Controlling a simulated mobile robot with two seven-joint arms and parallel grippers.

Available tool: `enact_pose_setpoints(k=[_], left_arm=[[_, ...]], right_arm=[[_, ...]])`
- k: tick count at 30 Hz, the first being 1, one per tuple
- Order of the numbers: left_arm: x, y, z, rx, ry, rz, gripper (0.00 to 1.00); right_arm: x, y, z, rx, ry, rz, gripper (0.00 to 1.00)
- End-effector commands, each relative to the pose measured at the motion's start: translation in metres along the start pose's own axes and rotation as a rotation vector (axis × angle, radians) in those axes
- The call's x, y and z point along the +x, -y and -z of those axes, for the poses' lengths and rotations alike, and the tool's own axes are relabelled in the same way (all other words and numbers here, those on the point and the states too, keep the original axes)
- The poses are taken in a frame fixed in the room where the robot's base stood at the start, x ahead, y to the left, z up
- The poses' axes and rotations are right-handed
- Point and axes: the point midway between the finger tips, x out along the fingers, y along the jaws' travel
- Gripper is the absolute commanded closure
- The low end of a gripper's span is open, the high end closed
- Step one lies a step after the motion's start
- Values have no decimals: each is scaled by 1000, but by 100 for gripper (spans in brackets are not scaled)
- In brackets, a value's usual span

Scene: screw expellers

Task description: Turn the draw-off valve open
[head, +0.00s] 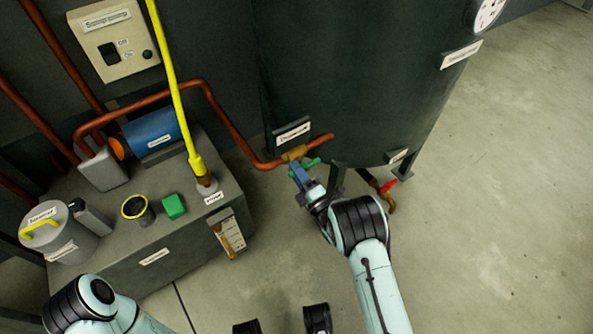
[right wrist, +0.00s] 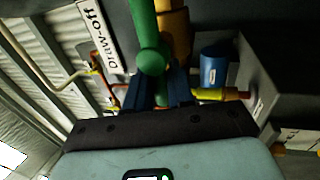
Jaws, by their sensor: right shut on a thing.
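The draw-off valve has a brass body (head: 294,153) and a green lever handle (head: 313,162). It sits low on the dark tank, where a copper pipe joins. In the right wrist view the green handle (right wrist: 149,40) runs down to the jaws beside the brass body (right wrist: 173,25) and the "Draw-off" label (right wrist: 101,36). My right gripper (head: 299,176) is shut on the green handle; its blue fingers show in the right wrist view (right wrist: 160,92) and partly hide the handle's lower part. My left arm shows at the lower left, but its gripper is outside the view.
The dark tank (head: 350,75) stands on legs. A red-handled valve (head: 386,185) is right of my gripper. A grey bench (head: 180,240) at left carries a blue motor (head: 151,130), a green block (head: 174,206) and a can (head: 72,235). The floor at right is clear.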

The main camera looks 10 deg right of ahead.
Motion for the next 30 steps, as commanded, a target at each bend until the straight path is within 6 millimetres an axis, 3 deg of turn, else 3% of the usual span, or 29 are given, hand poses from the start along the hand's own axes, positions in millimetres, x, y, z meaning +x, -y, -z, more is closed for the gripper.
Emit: enact_pose_setpoints(k=[8, 9, 10, 22, 26, 30], left_arm=[[0, 0, 0, 0, 0, 0, 57], [0, 0, 0, 0, 0, 0, 57], [0, 0, 0, 0, 0, 0, 57], [-2, -2, 2, 3, -8, -4, 57], [-9, -9, 9, 11, -35, -16, 57], [-20, -18, 20, 22, -76, -35, 57]], right_arm=[[-1, 1, -1, -4, 0, 4, 100], [-1, 1, -1, -4, 0, 4, 71], [-1, 1, -1, -4, 0, 4, 61], [-7, 1, 0, -1, 1, 4, 60], [-26, 0, -1, -1, 2, 7, 60], [-59, 0, -1, -1, 3, 8, 60]])
